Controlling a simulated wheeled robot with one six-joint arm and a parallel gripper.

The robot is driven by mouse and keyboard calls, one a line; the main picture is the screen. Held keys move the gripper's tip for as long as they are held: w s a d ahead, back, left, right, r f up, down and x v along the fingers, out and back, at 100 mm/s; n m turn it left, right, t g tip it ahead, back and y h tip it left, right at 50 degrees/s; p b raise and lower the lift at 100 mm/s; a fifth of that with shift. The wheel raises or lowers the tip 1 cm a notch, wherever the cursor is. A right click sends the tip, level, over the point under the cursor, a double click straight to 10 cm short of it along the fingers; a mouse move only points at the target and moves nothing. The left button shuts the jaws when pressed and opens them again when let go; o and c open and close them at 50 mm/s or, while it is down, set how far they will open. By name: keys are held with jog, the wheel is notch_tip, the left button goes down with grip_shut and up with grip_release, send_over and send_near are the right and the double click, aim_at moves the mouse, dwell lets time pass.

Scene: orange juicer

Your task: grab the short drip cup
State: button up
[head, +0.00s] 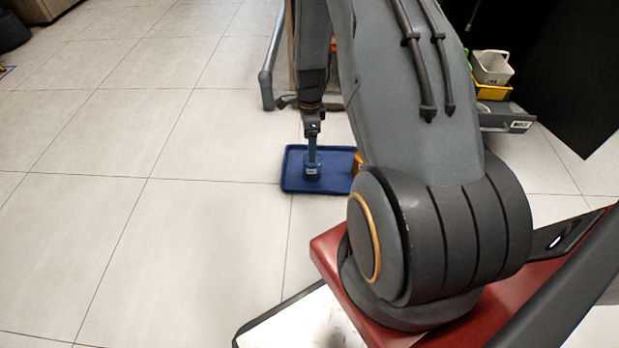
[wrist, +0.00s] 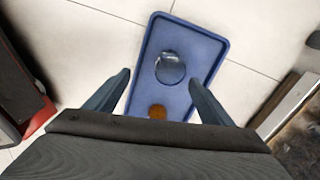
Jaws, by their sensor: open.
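In the head view my gripper (head: 312,157) points down right over the cup. I cannot tell whether the fingers touch it.
An orange item (head: 357,162) is at the tray's right side, partly hidden by my arm; it also shows in the wrist view (wrist: 157,112). A white basket (head: 491,67) on a yellow bin (head: 492,92) stands at the back right.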

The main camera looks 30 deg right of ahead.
aim_at(312, 167)
jog(key=shift+w+d+f+m+b, duration=0.35)
jog(key=shift+f+b, duration=0.95)
jog(key=shift+f, duration=1.3)
jog(key=shift+w+d+f+m+b, duration=0.35)
jog(key=shift+f+b, duration=0.95)
jog(key=shift+f, duration=1.3)
jog(key=shift+w+d+f+m+b, duration=0.35)
jog(key=shift+f+b, duration=0.95)
jog(key=shift+f, duration=1.3)
jog(key=shift+s, duration=0.1)
jog(key=shift+r, duration=0.1)
jog(key=c, duration=1.1)
